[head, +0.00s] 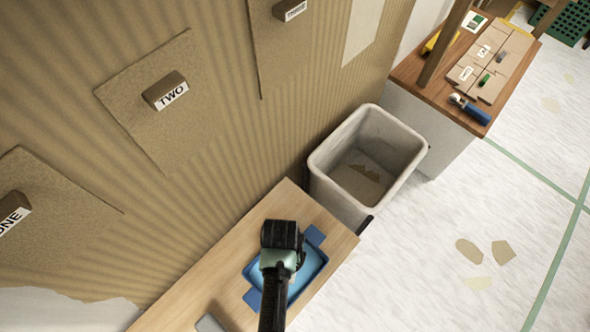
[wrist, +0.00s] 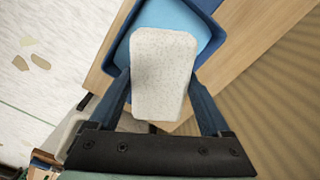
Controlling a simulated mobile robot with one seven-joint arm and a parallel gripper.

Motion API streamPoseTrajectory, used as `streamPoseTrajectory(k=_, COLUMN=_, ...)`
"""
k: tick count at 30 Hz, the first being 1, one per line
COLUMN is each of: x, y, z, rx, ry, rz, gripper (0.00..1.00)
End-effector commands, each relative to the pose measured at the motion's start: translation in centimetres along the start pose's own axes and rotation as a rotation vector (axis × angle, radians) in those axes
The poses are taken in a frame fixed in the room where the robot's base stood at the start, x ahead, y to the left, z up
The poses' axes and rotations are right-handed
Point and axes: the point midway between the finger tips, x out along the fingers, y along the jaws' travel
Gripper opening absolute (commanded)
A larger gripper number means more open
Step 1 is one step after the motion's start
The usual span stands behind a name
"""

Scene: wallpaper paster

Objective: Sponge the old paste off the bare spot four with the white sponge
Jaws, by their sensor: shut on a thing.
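My gripper (head: 282,236) is over a blue tray (head: 314,235) of light-blue water on the wooden bench. In the wrist view my gripper (wrist: 160,88) is shut on a white speckled sponge (wrist: 163,62), its two blue fingers on either side of it. The sponge's lower end points out over the tray (wrist: 205,10); I cannot tell whether it touches the water. In the head view the sponge is hidden. A pale bare patch (head: 363,27) shows on the wall right of the plaque that seems to read THREE (head: 289,10); no label four is visible.
Plaques TWO (head: 166,92) and ONE (head: 12,212) sit on wallpaper sheets on the ribbed wall. A grey bin (head: 405,150) with scraps stands right of the bench (head: 215,265). A side table (head: 425,83) holds tools. Scraps (head: 469,251) lie on the otherwise clear floor at right.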

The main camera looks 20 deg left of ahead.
Motion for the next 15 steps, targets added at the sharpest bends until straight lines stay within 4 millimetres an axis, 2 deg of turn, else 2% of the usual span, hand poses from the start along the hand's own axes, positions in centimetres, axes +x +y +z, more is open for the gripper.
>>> streamPoseTrajectory(k=8, x=1.8, y=-0.1, z=0.1, rx=-0.002, ry=-0.001, rz=0.000, gripper=0.24)
streamPoseTrajectory(k=15, x=4.4, y=0.0, z=0.1, rx=-0.002, ry=-0.001, rz=0.000, gripper=0.24)
